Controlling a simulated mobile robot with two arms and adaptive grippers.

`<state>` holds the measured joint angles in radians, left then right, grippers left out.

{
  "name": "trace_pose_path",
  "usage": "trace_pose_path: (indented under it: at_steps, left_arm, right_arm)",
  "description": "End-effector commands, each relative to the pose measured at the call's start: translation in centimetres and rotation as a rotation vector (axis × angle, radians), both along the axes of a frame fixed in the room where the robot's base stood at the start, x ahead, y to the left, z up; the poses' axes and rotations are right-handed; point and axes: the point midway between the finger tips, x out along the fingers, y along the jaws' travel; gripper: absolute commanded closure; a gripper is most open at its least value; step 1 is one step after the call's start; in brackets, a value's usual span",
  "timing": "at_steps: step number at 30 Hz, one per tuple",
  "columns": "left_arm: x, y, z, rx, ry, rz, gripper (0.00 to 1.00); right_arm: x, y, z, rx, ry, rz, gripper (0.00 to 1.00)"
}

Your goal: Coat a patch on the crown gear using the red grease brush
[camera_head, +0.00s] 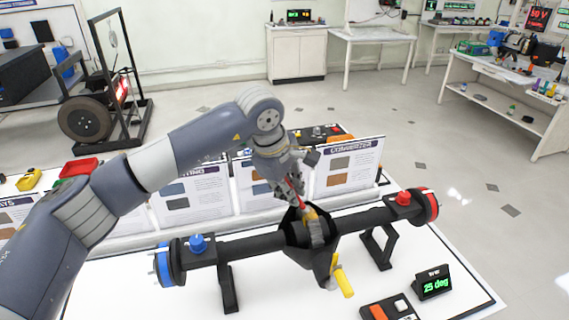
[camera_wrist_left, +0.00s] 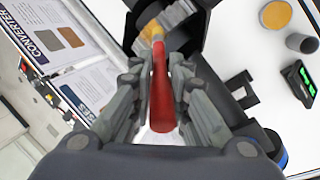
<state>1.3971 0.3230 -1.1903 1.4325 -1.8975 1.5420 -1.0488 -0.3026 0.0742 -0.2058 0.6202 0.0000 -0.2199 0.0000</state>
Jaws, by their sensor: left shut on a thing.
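My left gripper (camera_head: 292,194) is shut on the red handle of the grease brush (camera_wrist_left: 161,98). The brush slants down into the open middle of the black axle housing (camera_head: 265,243). Its yellowish tip end (camera_wrist_left: 152,30) is at the grey toothed crown gear (camera_wrist_left: 178,14) inside the housing. The gear also shows in the head view (camera_head: 317,236), just beyond the brush's end. The tip overlaps the gear in both views; I cannot tell whether it touches. The gripper's fingers stay above the housing. My right gripper is out of view.
The axle's ends carry a blue hub (camera_head: 163,266) and a red hub (camera_head: 430,206) on the white table (camera_head: 190,303). A "25 deg" display (camera_head: 433,283) stands at right. Upright cards (camera_head: 346,168) line the back.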

Motion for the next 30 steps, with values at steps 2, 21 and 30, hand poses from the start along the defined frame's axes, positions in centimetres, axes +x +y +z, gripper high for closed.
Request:
trace_pose_path:
  at_steps: [2,21,30]
  left_arm:
    - [0.0,-0.1,1.8,-0.004,-0.006,-0.002,1.0]
    - [-1.0,0.0,8.0,-0.007,-0.006,0.0,1.0]
    - [-1.1,0.0,8.5,-0.007,-0.005,-0.001,1.0]
  right_arm:
    - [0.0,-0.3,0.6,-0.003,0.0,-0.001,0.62]
    - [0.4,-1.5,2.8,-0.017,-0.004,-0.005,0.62]
    - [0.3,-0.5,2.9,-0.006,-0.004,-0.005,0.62]
